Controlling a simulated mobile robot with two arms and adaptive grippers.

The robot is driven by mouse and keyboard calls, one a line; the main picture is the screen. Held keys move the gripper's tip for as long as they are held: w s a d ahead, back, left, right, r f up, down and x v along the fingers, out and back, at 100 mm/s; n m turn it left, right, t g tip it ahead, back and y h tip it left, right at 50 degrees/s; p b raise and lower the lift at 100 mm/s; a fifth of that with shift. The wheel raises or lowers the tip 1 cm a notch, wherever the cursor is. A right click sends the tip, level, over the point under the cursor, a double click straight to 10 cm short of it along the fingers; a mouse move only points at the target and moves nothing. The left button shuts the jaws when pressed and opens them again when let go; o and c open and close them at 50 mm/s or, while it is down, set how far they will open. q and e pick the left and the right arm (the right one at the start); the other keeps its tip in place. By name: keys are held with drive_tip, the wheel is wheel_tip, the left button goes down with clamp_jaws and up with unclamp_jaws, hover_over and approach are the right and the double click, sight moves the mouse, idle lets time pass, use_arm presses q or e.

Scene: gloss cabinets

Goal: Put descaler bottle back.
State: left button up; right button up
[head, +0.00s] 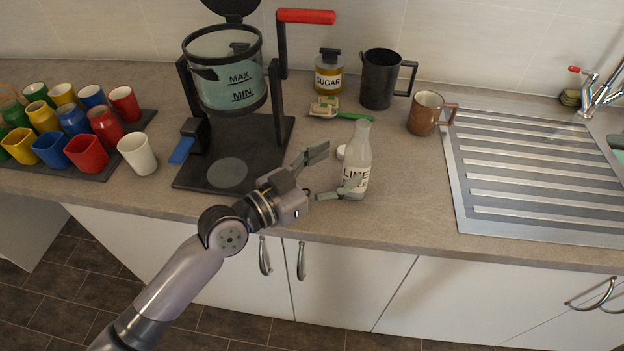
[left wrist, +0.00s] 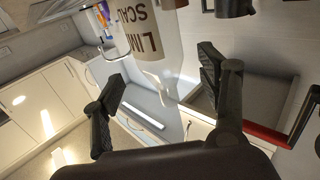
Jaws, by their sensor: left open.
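The descaler bottle (head: 356,148), clear with a white label reading "LIME", stands upright on the counter near its front edge, right of the coffee machine. It also shows inverted at the top of the left wrist view (left wrist: 140,30). My left gripper (head: 342,167) is open just left of the bottle. One finger overlaps the lower label in the head view; the other points behind the bottle's left side. I cannot tell whether either finger touches it. In the left wrist view the bottle appears between and beyond the spread fingers. My right gripper is not in view.
The coffee machine (head: 233,116) stands to the left, with a white cup (head: 138,154) and several coloured cups beyond. Behind are a sugar jar (head: 328,76), a dark jug (head: 379,82) and a brown mug (head: 425,113). A small white lid (head: 341,152) lies by the bottle. A drainboard (head: 530,170) is right.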

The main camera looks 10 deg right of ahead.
use_arm(q)
drive_tip(key=b+v, duration=0.1)
drive_tip(key=v, duration=0.5)
